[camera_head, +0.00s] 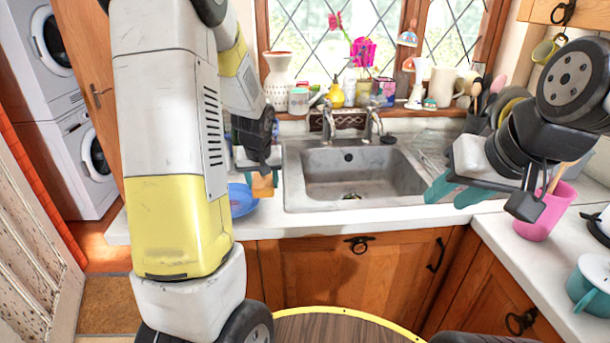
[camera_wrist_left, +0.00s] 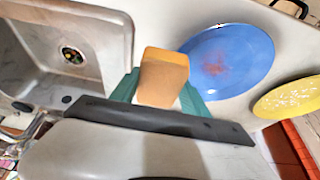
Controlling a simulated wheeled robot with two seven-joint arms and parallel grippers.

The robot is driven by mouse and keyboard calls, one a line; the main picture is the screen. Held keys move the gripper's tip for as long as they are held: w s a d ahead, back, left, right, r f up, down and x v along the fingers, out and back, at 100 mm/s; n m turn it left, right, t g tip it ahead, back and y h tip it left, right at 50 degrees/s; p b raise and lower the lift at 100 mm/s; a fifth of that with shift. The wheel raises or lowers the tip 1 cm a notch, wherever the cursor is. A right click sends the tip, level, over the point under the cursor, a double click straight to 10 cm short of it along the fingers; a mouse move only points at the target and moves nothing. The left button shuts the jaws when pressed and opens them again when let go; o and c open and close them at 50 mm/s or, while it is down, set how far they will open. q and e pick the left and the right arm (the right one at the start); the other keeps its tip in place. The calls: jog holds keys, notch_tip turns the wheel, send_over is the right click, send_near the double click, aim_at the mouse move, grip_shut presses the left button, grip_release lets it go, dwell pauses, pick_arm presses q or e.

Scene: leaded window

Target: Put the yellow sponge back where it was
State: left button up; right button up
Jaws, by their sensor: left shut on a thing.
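My left gripper (camera_head: 262,184) is shut on the yellow sponge (camera_wrist_left: 163,78), an orange-yellow block between its two teal fingers. The sponge (camera_head: 263,187) shows in the head view left of the sink, by the blue plate. In the left wrist view it lies between the sink and the plate in the picture; its height above the counter is hard to judge. My right gripper (camera_head: 455,193) is over the right part of the counter, with no object visible in it. Its teal fingers are seen close together, and their gap is unclear.
The blue plate (camera_wrist_left: 232,60) has a reddish-brown stain. A yellow speckled oval dish (camera_wrist_left: 290,97) is beside it. The sink (camera_head: 352,178) looks empty. Vases and jars, including a white vase (camera_head: 281,78), line the windowsill.

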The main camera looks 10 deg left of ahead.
pick_arm(q)
send_near(294, 188)
jog(key=shift+w+a+f, duration=0.3)
jog(key=shift+w+f, duration=0.1)
jog(key=shift+f, duration=0.1)
jog(key=shift+w+a+f, duration=0.25)
jog(key=shift+w+f, duration=0.15)
jog(key=shift+f, duration=0.1)
jog(key=shift+w+d+f, duration=0.1)
jog(key=shift+w+f, duration=0.05)
jog(key=shift+f, duration=0.75)
jog(key=shift+w+d+f, duration=0.1)
jog(key=shift+f, duration=0.8)
jog(key=o, duration=1.4)
jog(key=shift+f, duration=0.1)
jog(key=shift+o, duration=0.2)
jog(key=v, duration=1.2)
jog(key=s+d+r+m+h, duration=0.1)
jog(key=s+r, duration=0.3)
jog(key=s, duration=0.5)
jog(key=s+d+r+m+t+h, duration=0.1)
jog(key=s+r, duration=0.2)
jog(key=s, duration=0.6)
jog(key=s+d+r+m+h, duration=0.1)
jog(key=s+r, duration=0.3)
jog(key=s, duration=0.6)
jog(key=shift+d+r+m+t, duration=0.25)
jog(key=shift+r+m+t, duration=0.05)
jog(key=shift+m+t, duration=0.1)
